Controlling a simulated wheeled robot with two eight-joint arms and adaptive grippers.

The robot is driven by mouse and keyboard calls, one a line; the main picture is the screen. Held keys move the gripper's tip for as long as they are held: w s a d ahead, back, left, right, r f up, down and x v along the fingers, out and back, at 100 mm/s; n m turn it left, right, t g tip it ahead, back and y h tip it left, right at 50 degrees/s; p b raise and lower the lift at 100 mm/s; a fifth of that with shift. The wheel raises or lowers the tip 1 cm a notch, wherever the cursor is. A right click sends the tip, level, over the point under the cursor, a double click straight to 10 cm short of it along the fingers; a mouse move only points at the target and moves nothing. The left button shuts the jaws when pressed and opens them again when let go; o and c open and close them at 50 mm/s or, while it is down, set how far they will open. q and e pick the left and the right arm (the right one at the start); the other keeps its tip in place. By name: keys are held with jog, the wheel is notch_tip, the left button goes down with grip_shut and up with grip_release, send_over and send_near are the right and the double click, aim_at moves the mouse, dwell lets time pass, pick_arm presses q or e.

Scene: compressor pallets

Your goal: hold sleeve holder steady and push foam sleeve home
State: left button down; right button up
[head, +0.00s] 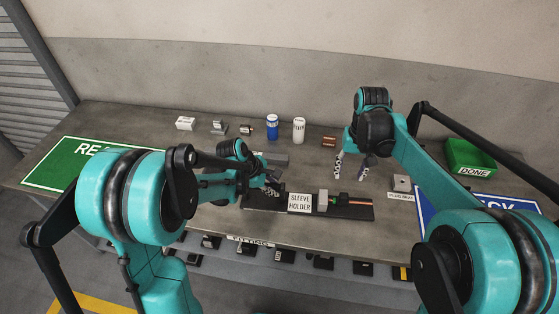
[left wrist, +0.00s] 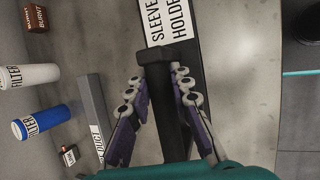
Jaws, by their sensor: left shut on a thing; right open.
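The sleeve holder (head: 258,206) is a long black base on the table's front middle, with a white "SLEEVE HOLDER" label (head: 300,202). On its right part sit a grey block (head: 323,201) and a thin orange rod (head: 352,202) with dark parts; I cannot clearly tell the foam sleeve apart there. My left gripper (head: 271,188) is at the holder's left end, shut on its raised black bar. In the left wrist view the fingers (left wrist: 160,92) lie either side of that bar (left wrist: 156,60), near the label. My right gripper (head: 350,168) is open and empty, pointing down behind the holder's right end.
A grey block (head: 270,158) lies behind the holder. A white box (head: 185,123), a blue filter (head: 272,127), a white filter (head: 298,130) and a brown box (head: 328,141) stand at the back. A green DONE bin (head: 470,156) is at right. Green (head: 70,165) and blue (head: 440,204) mats flank the table.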

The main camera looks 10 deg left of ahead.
pick_arm(q)
jog(key=c, duration=1.3)
grip_release()
jog(key=v, duration=1.2)
jog(key=s+m+t+y, duration=0.1)
jog(key=s+m, duration=0.4)
jog(key=m, duration=0.1)
jog(key=s+r+m+t+y, duration=0.1)
jog(key=s+m+y, duration=0.1)
jog(key=s+m, duration=0.3)
jog(key=s+a+r+m+t+y, duration=0.1)
jog(key=s+m+t, duration=0.1)
jog(key=s+m, duration=0.3)
jog(key=shift+m, duration=1.1)
pick_arm(e)
jog(key=s+d+t, duration=0.3)
jog(key=s+d, duration=0.1)
jog(key=s, duration=0.6)
jog(key=s+d+r+t, duration=0.1)
jog(key=s+d+t, duration=0.2)
jog(key=s, duration=0.6)
jog(key=shift+s+d+r+m+t, duration=0.2)
jog(key=shift+s+d+m+t, duration=0.2)
jog(key=shift+t, duration=0.2)
